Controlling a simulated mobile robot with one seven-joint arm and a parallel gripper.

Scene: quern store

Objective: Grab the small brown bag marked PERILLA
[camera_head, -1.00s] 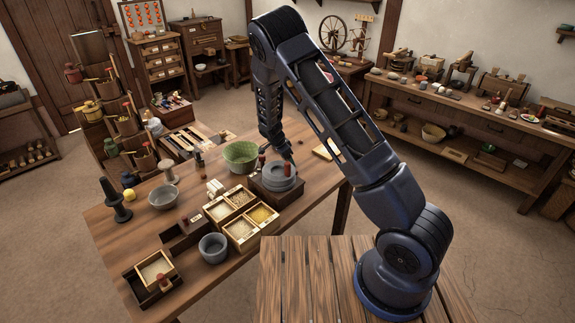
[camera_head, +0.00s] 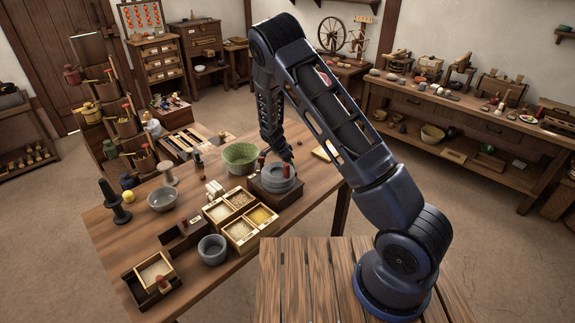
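I cannot make out a small brown bag marked PERILLA; no lettering of that name is readable, and the bag may be hidden behind my arm or too small to tell. My gripper (camera_head: 287,156) points down over the far side of the wooden table (camera_head: 130,238), just behind the grey stone quern (camera_head: 277,178) with its red-brown handle. Its fingertips are small and dark, so I cannot tell whether they are open or shut, or whether they hold anything.
A green bowl (camera_head: 240,156) stands left of the quern. A divided grain box (camera_head: 225,227), a grey bowl (camera_head: 163,199), a stone mortar (camera_head: 212,249) and a dark tray (camera_head: 135,285) crowd the table. A long bench (camera_head: 465,115) with tools stands at the right wall.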

